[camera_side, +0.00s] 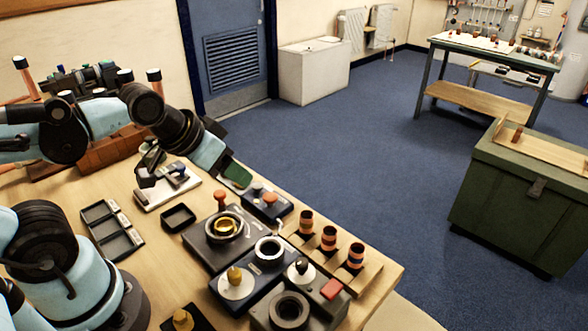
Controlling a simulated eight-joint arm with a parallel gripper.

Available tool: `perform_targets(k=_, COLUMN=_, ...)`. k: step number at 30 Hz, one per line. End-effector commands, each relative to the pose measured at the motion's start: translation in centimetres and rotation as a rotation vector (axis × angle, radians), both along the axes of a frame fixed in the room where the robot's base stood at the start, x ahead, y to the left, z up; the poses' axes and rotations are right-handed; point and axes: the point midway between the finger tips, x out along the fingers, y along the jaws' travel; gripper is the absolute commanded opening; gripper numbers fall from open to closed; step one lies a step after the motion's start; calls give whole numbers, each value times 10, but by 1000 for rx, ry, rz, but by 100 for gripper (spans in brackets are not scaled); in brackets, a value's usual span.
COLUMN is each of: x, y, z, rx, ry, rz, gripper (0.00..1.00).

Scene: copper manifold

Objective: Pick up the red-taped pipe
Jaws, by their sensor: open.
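Three short copper pipes stand upright in a wooden rack at the right front of the bench. The left pipe (306,222) looks reddish with dark bands. The middle pipe (328,238) and right pipe (355,256) also carry coloured bands. At this size I cannot surely tell which tape is red. My gripper (230,160) is at the end of my arm, over the bench's far edge, up and left of the rack. It is open and apart from the pipes. Its fingers are small and partly hidden by the wrist.
Dark fixtures with round sockets (289,309) and knobs stand between my arm and the rack. A small clamp on a pale plate (166,189) and a black divided tray (110,230) lie to the left. A green chest (510,205) stands beyond the bench.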

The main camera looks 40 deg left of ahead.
Motion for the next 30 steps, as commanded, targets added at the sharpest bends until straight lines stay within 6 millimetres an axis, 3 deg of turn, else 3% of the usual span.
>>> perform_targets(k=11, x=9, y=-12, z=8, rx=-44, ry=55, rz=27, gripper=59)
perform_targets(k=21, x=49, y=-74, z=25, rx=-176, ry=324, rz=208, gripper=59)
perform_targets(k=30, x=74, y=-137, z=17, rx=-184, ry=534, rz=407, gripper=59)
